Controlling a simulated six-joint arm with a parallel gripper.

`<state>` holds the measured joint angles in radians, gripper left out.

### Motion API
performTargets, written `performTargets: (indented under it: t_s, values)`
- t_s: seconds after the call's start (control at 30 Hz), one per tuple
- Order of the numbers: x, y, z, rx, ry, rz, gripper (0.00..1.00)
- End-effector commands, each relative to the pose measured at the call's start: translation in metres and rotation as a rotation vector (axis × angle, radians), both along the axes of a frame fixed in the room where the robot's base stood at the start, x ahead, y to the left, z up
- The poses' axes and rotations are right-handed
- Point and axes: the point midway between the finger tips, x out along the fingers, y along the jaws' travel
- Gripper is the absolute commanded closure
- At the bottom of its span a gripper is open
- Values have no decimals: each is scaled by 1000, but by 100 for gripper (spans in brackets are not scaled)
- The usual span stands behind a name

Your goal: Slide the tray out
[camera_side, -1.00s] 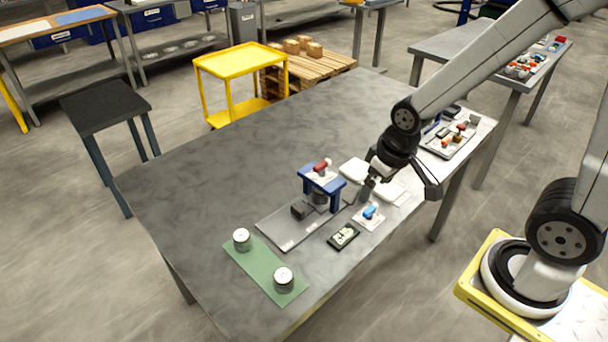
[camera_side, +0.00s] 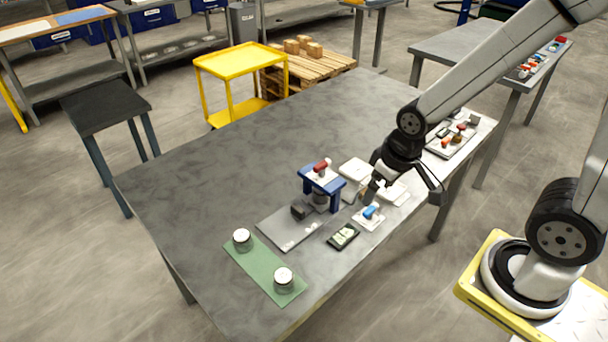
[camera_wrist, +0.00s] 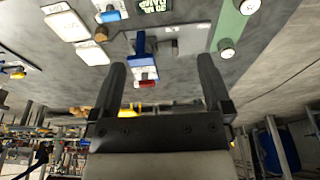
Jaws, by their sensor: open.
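The press stands on the table with a blue frame (camera_side: 335,187) and a red handle (camera_side: 321,165) on top. A flat grey plate (camera_side: 285,235) extends from it towards the front left, with a dark block (camera_side: 298,209) on it beside the frame. I cannot tell which part is the sliding tray. My gripper (camera_side: 371,190) is just right of the press, above the table and apart from it. In the wrist view the open, empty fingers (camera_wrist: 160,62) spread either side of the view of the red handle (camera_wrist: 148,83) and blue frame (camera_wrist: 140,42). The press inside is partly hidden.
A white pad with a blue-handled item (camera_side: 369,213) and a black device (camera_side: 343,236) lie in front. White pads (camera_side: 355,169) lie behind. A green mat (camera_side: 262,270) holds two metal cans. A tray of small parts (camera_side: 450,140) is at right. The table's left half is clear.

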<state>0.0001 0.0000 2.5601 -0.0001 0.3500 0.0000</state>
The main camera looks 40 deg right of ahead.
Motion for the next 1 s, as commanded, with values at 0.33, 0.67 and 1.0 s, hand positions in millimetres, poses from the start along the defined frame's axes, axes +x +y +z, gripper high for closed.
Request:
performTargets:
  t_s: [0.33, 0.67, 1.0]
  values:
    - [0, 0, 0, 0, 0, 0, 25]
    - [27, 2, -4, 1, 23, 0, 38]
    - [94, 7, -25, 3, 89, 2, 38]
